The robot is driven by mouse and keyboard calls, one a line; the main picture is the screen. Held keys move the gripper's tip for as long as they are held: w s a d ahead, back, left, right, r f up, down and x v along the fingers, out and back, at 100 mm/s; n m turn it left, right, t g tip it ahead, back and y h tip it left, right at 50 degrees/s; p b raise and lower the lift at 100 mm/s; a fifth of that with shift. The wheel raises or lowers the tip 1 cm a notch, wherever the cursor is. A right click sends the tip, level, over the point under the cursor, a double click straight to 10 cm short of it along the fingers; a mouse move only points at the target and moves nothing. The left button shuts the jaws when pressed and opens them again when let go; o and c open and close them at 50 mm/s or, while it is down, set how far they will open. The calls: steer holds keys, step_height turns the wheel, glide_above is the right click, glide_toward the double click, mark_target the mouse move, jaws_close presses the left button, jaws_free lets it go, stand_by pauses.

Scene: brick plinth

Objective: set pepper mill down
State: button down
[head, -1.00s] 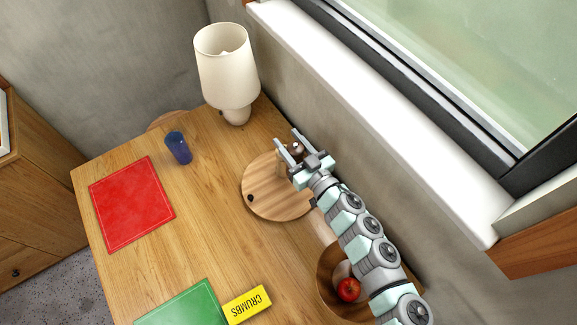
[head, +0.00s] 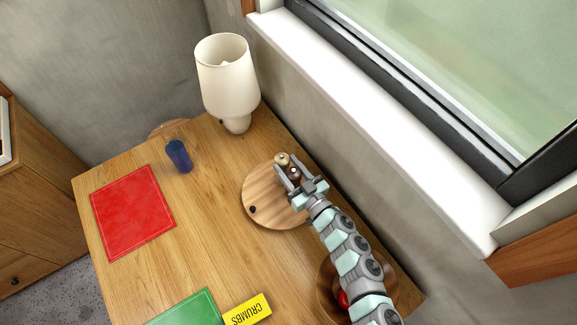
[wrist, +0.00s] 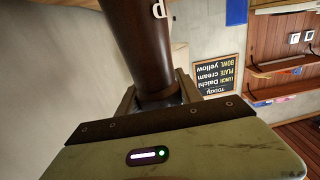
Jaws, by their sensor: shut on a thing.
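The pepper mill is a dark brown, turned piece (head: 294,173) between my fingers in the head view. In the wrist view the dark mill (wrist: 145,40) fills the upper middle and carries a pale letter P. My gripper (head: 290,164) is shut on it, over the back right part of the round wooden board (head: 268,212). A pale, cream-topped mill (head: 282,159) stands close beside it, just past the fingertips. The pepper mill's base is hidden, so I cannot tell whether it touches the board.
A cream lamp (head: 228,80) stands at the table's back corner. A blue cup (head: 179,156), red mat (head: 133,213), green mat (head: 187,310) and yellow CRUMBS box (head: 247,310) lie left and front. A wooden bowl (head: 326,284) sits under my arm. The wall is close on the right.

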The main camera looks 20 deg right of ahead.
mark_target(298, 181)
steer(key=shift+s+d+f, duration=0.1)
steer(key=shift+d+f, duration=0.05)
steer(key=shift+f, duration=0.55)
steer(key=c, duration=1.2)
jaws_free()
steer(key=shift+o, duration=0.8)
steer(key=shift+s, duration=0.2)
steer(key=shift+o, duration=1.2)
steer(key=shift+w+r, duration=0.1)
steer(key=shift+w, duration=0.05)
steer(key=shift+r, duration=0.55)
steer(key=s, duration=0.4)
steer(key=s+d, duration=0.1)
steer(key=s, duration=0.1)
steer(key=shift+s+f+b, duration=0.2)
steer(key=shift+s+b, duration=0.1)
steer(key=shift+b, duration=0.1)
steer(key=shift+s+r, duration=0.1)
steer(key=shift+s, duration=0.3)
